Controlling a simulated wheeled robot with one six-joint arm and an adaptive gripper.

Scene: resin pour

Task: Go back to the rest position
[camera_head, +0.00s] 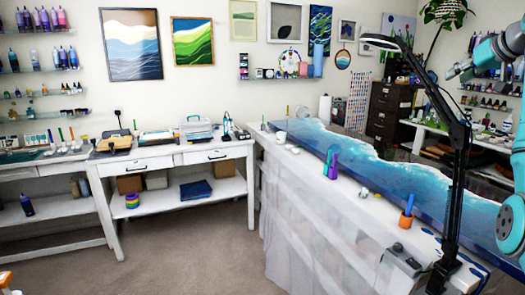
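My teal arm (497,50) shows at the right edge, raised above the long table. A small grey piece at its end, which looks like my gripper (459,70), points left in front of the back right wall. It is too small to tell whether its fingers are open or shut. I see nothing hanging from it. It appears well above the blue and white resin wave piece (390,180) on the long table. The lower part of my arm is cut off by the right edge.
A black lamp (461,150) on a jointed stand rises close left of my arm. The covered table (310,205) holds a purple bottle (332,165) and an orange cup (406,220). A white workbench (180,155) stands along the back wall. The carpet (190,255) at the centre left is clear.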

